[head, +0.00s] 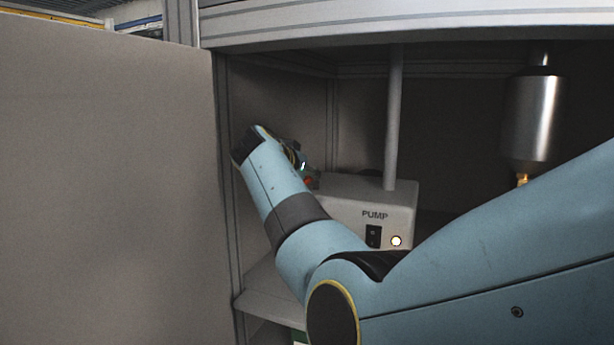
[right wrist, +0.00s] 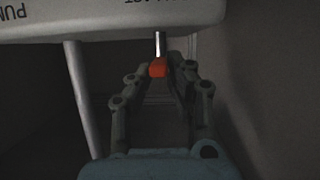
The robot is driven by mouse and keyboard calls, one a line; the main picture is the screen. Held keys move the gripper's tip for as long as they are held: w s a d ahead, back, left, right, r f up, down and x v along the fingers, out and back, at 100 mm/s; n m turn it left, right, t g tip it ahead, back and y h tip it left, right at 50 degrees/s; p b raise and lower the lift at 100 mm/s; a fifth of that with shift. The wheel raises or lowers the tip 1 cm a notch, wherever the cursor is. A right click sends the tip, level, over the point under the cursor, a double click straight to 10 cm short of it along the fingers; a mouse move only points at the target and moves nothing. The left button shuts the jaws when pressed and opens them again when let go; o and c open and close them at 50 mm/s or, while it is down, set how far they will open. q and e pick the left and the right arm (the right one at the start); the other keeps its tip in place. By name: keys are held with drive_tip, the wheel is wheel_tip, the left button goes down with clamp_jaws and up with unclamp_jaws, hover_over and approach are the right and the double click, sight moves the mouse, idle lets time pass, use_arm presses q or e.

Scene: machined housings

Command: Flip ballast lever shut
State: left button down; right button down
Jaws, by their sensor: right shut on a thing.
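The ballast lever has a metal stem and a red tip (right wrist: 157,69). In the right wrist view the stem runs from the edge of the pale pump housing (right wrist: 110,24) to my right gripper (right wrist: 165,70). That gripper is shut on the red tip, with its fingers on both sides. In the head view a small bit of red (head: 309,181) shows beside my wrist at the left end of the pump housing (head: 345,197). My forearm hides most of the gripper and lever there. I cannot tell the lever's angle. My left gripper is not in view.
A grey post (head: 394,120) rises from the housing top. The front carries a black switch (head: 373,236) and a lit lamp (head: 396,241). A metal cylinder (head: 532,115) hangs at the right. A large grey panel (head: 105,190) closes off the left side.

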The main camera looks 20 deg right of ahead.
drive_tip(key=c, duration=1.3)
unclamp_jaws()
drive_tip(key=shift+a, duration=0.1)
wheel_tip(320, 180, up, 10)
drive_tip(key=shift+f, duration=0.1)
